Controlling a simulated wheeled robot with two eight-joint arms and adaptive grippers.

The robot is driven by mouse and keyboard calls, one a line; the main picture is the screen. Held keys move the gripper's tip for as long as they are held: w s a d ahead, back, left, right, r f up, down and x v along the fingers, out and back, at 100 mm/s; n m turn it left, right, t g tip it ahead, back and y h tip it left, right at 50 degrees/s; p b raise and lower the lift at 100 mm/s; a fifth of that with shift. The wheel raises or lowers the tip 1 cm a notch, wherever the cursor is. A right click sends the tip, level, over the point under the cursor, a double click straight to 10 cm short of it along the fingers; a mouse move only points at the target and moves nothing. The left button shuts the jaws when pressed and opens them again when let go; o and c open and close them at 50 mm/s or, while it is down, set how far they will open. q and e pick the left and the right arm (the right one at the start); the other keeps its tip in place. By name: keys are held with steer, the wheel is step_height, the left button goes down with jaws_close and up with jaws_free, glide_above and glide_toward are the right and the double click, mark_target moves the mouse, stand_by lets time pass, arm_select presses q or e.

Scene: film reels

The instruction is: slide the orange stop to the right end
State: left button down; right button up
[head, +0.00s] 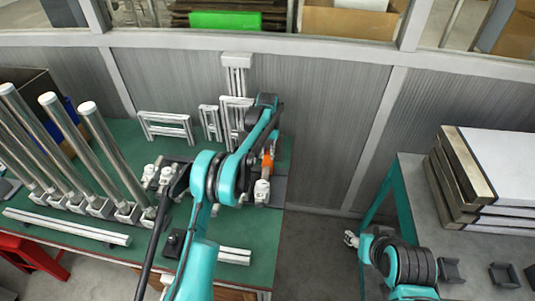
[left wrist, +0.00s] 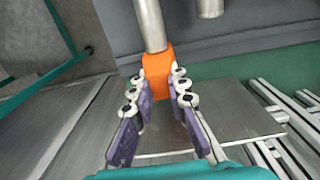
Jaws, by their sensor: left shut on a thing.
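The orange stop (head: 267,162) shows as a small patch beside my left arm at the right end of the green table. In the left wrist view the stop (left wrist: 157,71) is a block on a silver rod (left wrist: 150,25). My left gripper (left wrist: 156,80) has its purple-padded fingers on both sides of the stop, shut on it. In the head view my left arm hides much of the stop, its rod and the gripper. My right gripper (head: 352,239) is low, between the two tables, apart from the stop; its jaws are too small to read.
Several tall silver posts (head: 103,145) stand at the left of the green table (head: 262,250). White frames (head: 168,127) stand near the wall. At right, a grey table (head: 445,210) carries stacked panels (head: 500,155). A floor gap separates the tables.

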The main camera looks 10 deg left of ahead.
arm_select(q)
steer(key=d, duration=0.7)
steer(key=shift+p, duration=0.4)
steer(key=c, duration=1.5)
jaws_free()
steer(key=shift+d, duration=0.2)
steer(key=shift+a, duration=0.1)
step_height(320, 180, up, 12)
